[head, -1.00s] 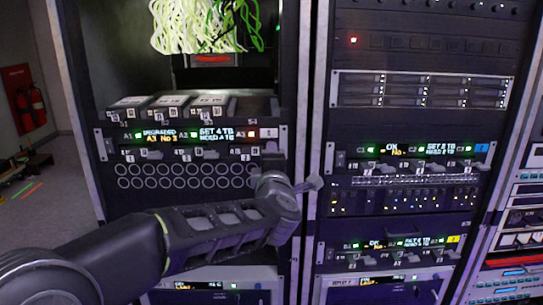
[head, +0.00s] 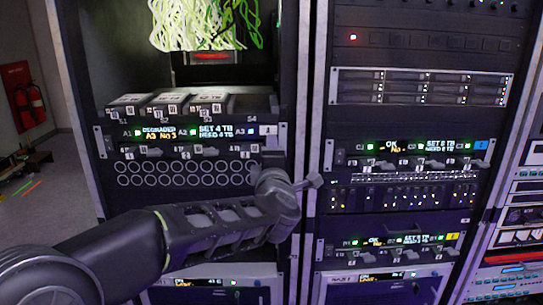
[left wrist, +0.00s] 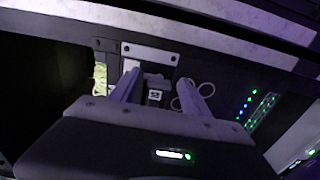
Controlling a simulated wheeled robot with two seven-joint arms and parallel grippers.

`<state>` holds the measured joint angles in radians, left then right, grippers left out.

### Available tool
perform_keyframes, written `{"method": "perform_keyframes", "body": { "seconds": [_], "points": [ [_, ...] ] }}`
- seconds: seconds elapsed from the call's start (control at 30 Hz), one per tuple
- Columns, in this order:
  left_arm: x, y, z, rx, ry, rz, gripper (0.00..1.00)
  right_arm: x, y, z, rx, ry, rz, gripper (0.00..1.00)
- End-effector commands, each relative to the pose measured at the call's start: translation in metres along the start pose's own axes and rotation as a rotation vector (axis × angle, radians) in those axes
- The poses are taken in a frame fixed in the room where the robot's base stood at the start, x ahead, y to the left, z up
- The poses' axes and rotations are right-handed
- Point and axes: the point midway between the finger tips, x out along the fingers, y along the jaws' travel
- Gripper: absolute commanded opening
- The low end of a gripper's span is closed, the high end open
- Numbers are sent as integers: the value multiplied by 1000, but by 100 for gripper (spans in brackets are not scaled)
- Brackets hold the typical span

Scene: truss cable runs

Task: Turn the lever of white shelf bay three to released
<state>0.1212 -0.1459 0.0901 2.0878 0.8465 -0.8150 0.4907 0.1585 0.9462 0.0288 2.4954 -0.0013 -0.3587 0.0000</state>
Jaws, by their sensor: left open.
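The white-tagged shelf (head: 268,130) is in the left rack in the head view. Its display reads DEGRADED, A3 NO 3. Grey levers hang below its bays; the bay three lever (head: 240,150) is at the right, small and too blurred to read its position. My left gripper (head: 316,182) is in front of the rack, below and right of that lever, its jaws mostly hidden by the wrist. In the left wrist view its two fingers (left wrist: 158,92) are apart, with a small numbered label visible between them. I cannot tell whether they touch the lever. My right gripper is not in view.
The right rack holds a blue-tagged shelf (head: 481,145) and a yellow-tagged shelf (head: 452,237). Green and white cables (head: 205,25) hang above the left rack's drives. A rack post (head: 309,120) stands between the racks. A fire extinguisher (head: 30,103) is at far left.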

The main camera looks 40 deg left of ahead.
Motion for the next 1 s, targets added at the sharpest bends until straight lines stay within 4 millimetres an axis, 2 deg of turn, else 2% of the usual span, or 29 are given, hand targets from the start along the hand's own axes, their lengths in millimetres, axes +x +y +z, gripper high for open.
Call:
{"method": "perform_keyframes", "body": {
  "seconds": [0.17,0.6,1.0],
  "points": [
    [-9,0,0,-2,-1,1,55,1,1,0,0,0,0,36],
    [-73,0,0,-1,-1,1,55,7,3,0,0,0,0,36],
    [-78,0,0,1,0,0,55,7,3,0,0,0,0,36]
  ]
}}
